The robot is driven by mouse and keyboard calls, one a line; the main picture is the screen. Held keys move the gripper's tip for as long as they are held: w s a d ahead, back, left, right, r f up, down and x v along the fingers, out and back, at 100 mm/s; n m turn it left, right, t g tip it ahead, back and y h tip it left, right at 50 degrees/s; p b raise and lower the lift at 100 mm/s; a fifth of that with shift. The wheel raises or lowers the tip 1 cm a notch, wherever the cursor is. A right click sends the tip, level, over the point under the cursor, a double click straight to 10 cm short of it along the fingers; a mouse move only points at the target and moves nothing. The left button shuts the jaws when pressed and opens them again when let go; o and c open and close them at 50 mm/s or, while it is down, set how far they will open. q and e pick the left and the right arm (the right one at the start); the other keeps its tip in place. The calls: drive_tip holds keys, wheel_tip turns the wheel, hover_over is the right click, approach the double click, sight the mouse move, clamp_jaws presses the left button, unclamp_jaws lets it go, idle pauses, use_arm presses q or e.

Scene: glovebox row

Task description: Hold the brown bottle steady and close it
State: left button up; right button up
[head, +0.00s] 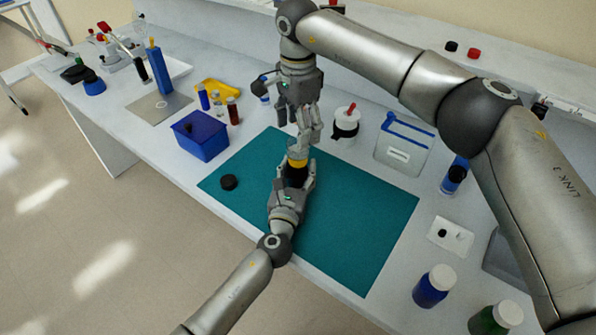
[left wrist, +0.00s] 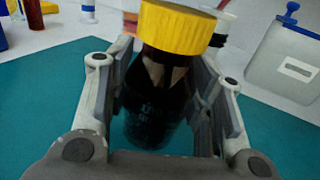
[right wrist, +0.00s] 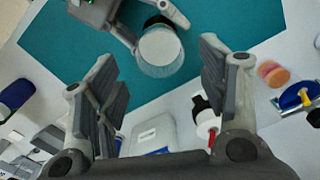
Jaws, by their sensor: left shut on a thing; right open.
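The brown bottle (left wrist: 150,95) stands upright, with a yellow cap (left wrist: 180,25) at its top. In the head view the yellow cap (head: 297,162) shows above my left gripper (head: 294,182), which is shut around the bottle's dark body. My right gripper (head: 307,132) is open and empty, pointing down just above and behind the bottle. A pale translucent round thing (right wrist: 160,50) is below the open fingers in the right wrist view. It also shows at the yellow cap in the head view (head: 297,147); I cannot tell whether it touches the cap.
A loose black cap (head: 229,182) lies on the teal mat (head: 350,225), left of the bottle. A blue box (head: 201,137) stands left of the mat. The mat's right part is clear.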

sight(298, 153)
use_arm(q)
clamp_jaws()
use_arm(e)
drive_tip(key=n, duration=0.9)
drive_tip(key=shift+f, duration=0.1)
drive_tip(key=shift+f, duration=3.9)
drive_tip(key=shift+c, duration=0.5)
